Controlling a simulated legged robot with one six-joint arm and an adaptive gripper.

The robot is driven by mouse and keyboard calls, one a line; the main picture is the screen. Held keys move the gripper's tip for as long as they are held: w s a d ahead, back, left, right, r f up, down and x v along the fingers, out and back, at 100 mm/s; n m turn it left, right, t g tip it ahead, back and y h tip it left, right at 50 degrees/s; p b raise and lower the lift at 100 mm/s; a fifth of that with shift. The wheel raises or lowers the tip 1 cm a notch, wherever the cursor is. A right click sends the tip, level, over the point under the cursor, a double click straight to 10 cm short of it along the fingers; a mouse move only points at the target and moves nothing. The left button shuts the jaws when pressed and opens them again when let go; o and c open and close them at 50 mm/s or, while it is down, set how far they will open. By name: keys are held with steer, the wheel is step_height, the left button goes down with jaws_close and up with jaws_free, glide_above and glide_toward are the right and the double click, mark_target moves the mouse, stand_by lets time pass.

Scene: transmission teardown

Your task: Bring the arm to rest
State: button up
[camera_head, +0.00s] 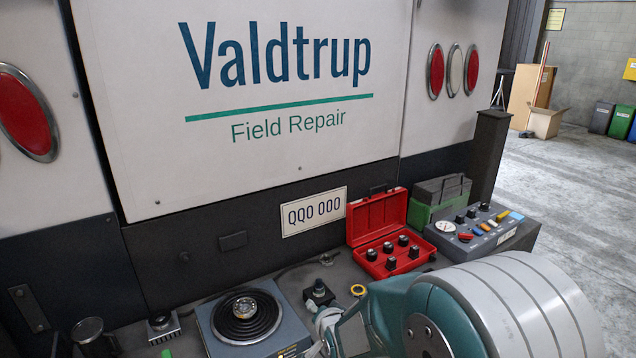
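My arm fills the lower right of the head view as a large grey banded cylinder with teal housings, close to the camera. A narrower teal and grey part of it reaches down and left to the bottom edge. I cannot make out gripper fingers; they are outside the picture or hidden behind the arm. Whether the gripper holds anything does not show.
Along the truck's rear bench stand a blue-grey unit with a black round plate (246,317), an open red case (384,232) with black knobs, a green box (437,204) and a grey control panel (480,234). A black post (489,158) rises behind. Open floor (565,215) lies right.

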steer(key=s+d+r+n+g+h, duration=0.2)
steer(key=s+d+r+n+g, duration=0.1)
steer(key=s+d+r, duration=0.7)
steer(key=s+d+r+n+g, duration=0.1)
steer(key=s+d+r, duration=0.1)
steer(key=s, duration=0.7)
steer(key=s+d+r+n+g+h, duration=0.1)
steer(key=s+d+r+n, duration=0.1)
steer(key=s, duration=0.6)
steer(key=shift+s+d+r+g, duration=0.4)
steer(key=shift+d, duration=0.05)
